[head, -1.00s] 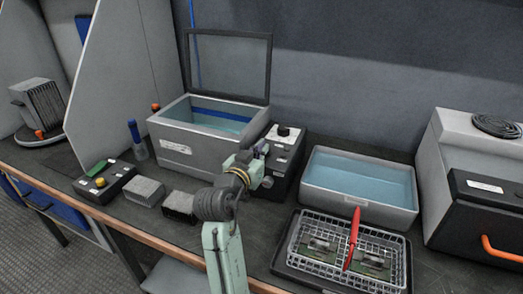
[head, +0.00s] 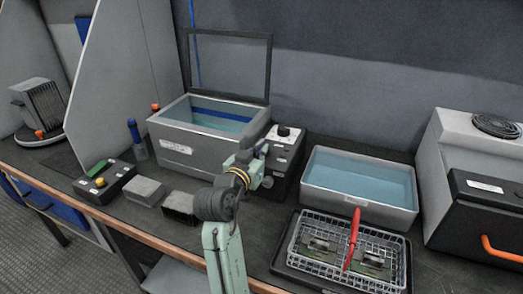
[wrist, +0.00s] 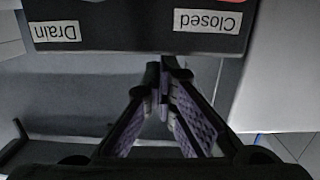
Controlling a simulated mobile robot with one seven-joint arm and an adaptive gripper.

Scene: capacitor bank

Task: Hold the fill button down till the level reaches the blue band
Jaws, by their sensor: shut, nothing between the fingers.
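The grey tank (head: 178,139) stands with its clear lid raised. Inside, a dark blue band (head: 222,117) runs along the back wall, with the pale blue liquid (head: 212,124) showing just below it. A dark control box (head: 291,151) with a black knob (head: 284,131) stands at the tank's right side. My gripper (head: 263,148) is in front of this box, shut and empty. In the wrist view, my gripper's (wrist: 167,70) closed tips are near the box's edge, by upside-down "Drain" (wrist: 55,31) and "Closed" (wrist: 208,21) labels. I cannot make out the fill button or any contact.
A blue-filled tray (head: 358,200) and a wire basket (head: 305,259) with a red handle (head: 352,240) stand at the right. My arm crosses the bench's front edge.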

